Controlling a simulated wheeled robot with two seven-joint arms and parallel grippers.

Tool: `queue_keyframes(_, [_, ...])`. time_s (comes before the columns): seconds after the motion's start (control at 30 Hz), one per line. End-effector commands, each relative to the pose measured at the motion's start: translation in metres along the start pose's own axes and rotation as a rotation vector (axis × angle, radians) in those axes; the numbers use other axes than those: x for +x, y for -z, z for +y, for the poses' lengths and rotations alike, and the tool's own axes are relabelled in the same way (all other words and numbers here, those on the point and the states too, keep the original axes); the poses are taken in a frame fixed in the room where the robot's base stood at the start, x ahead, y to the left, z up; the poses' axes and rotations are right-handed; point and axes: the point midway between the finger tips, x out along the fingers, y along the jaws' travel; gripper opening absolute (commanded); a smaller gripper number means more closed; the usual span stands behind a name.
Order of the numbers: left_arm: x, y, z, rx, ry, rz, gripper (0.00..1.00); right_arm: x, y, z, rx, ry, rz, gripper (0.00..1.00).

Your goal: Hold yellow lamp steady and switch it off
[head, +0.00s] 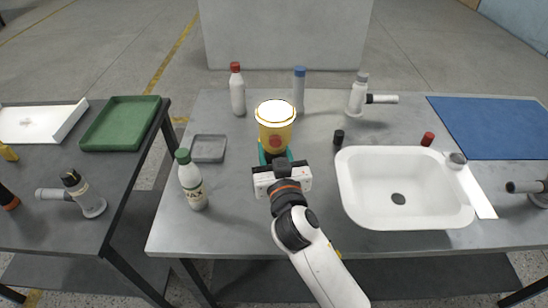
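The yellow lamp (275,133) stands upright on the grey table, with its round top glowing white and a red round spot on the side facing me. My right gripper (276,156) is at the near side of the lamp's lower part, its arm coming in from the bottom right. Teal parts of the gripper show beside the lamp's base. The gripper's body hides the foot of the lamp, so I cannot tell whether the fingers grip it or only flank it. My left gripper is not in view.
A green-capped bottle (192,180) and a grey tray (208,148) are left of the lamp. A red-capped bottle (237,90) and a blue-capped bottle (299,91) stand behind. A small black object (338,137) and a white basin (405,220) are to the right.

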Motion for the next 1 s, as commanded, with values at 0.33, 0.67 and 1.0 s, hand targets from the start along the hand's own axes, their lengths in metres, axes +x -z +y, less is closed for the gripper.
queue_keyframes(0.33, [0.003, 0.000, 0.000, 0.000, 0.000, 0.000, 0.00, 0.000, 0.002, 0.000, 0.001, 0.000, -0.001, 0.14])
queue_keyframes(0.67, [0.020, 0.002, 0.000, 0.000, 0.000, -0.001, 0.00, 0.000, 0.022, 0.000, 0.001, 0.000, -0.001, 0.14])
queue_keyframes(1.0, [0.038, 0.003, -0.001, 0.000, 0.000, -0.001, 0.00, 0.000, 0.043, 0.000, 0.001, 0.001, 0.000, 0.14])
